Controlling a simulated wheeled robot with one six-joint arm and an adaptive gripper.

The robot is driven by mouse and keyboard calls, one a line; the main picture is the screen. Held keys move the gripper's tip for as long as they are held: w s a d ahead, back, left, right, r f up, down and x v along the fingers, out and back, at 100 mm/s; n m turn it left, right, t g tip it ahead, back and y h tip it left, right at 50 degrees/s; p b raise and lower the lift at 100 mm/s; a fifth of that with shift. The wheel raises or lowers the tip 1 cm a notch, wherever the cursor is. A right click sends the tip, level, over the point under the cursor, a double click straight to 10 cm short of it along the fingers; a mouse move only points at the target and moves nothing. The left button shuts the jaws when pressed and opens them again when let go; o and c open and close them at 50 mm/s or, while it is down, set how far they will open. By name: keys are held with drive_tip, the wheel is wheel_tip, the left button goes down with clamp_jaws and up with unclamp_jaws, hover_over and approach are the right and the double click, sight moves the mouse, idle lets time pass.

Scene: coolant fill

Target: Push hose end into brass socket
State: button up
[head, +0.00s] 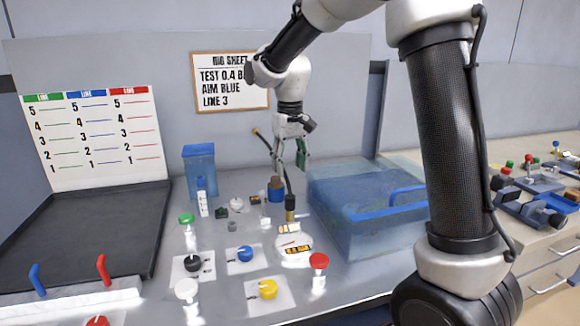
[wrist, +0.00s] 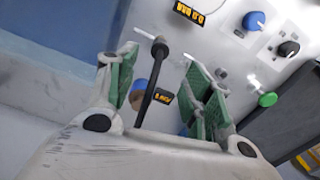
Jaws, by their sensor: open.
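A thin black hose (head: 286,182) runs from a brownish tip behind my gripper down to a dark, brass-coloured fitting (head: 290,203) on the bench. Whether the lower end is seated in this fitting is too small to tell. My gripper (head: 290,160) is above the fitting, pointing down, with its green-padded fingers apart. In the wrist view, the hose (wrist: 149,88) passes through the gap between the open fingers (wrist: 160,60), and a clear grip on it does not show. The hose's far end meets a dark knob near a pale bar (wrist: 145,33).
A blue-and-brown cylinder (head: 276,189) stands just left of the fitting. A clear blue tank (head: 365,225) is close on the right. A blue container (head: 199,165) stands at the back left. Several coloured knobs, including a blue one (head: 245,254), are in front. A black tray (head: 95,240) lies left.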

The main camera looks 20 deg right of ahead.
sight(290, 196)
drive_tip(key=shift+f, duration=0.7)
drive_tip(key=c, duration=0.7)
drive_tip(key=shift+f, duration=0.1)
drive_tip(key=c, duration=0.3)
drive_tip(key=shift+f, duration=2.85)
clamp_jaws()
